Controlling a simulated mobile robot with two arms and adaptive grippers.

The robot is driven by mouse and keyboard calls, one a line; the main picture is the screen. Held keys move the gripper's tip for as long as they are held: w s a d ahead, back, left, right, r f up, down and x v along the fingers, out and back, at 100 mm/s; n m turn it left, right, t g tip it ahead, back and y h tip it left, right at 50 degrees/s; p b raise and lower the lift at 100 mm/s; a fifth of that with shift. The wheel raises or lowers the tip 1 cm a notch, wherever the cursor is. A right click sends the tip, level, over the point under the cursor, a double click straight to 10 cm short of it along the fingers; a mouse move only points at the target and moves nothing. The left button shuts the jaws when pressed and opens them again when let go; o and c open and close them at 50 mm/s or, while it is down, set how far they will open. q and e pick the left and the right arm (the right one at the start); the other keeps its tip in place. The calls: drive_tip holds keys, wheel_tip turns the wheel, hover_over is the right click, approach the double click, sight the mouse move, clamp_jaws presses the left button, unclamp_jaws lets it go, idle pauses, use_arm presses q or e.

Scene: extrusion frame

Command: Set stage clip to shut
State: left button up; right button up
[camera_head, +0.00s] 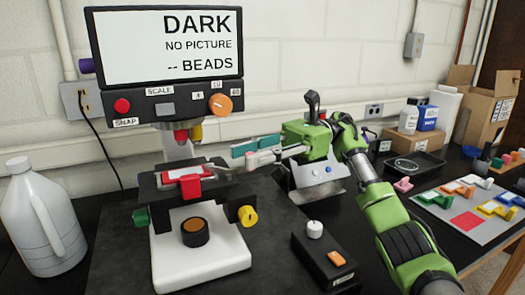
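The microscope stage (162,199) is a black block above a white base. On it lies a red-framed slide with a pale middle, and a red clip piece (190,186) hangs at its front. A grey metal arm (222,170) extends right from the clip area; I cannot tell whether the clip is open or shut. My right gripper (241,154) reaches in from the right, its teal and pale fingers pointing left, above and right of the stage. No held object shows, and the finger gap is unclear. My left gripper is not in view.
A monitor (165,46) reads "DARK, NO PICTURE, -- BEADS". A yellow knob (247,216) and green knob (141,217) flank the stage. A black control box (323,258) stands front right, a white jug (40,218) left. A tray of coloured pieces lies far right.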

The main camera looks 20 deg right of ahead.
drive_tip(key=v, duration=0.5)
drive_tip(key=shift+d, duration=0.15)
drive_tip(key=shift+v, duration=0.85)
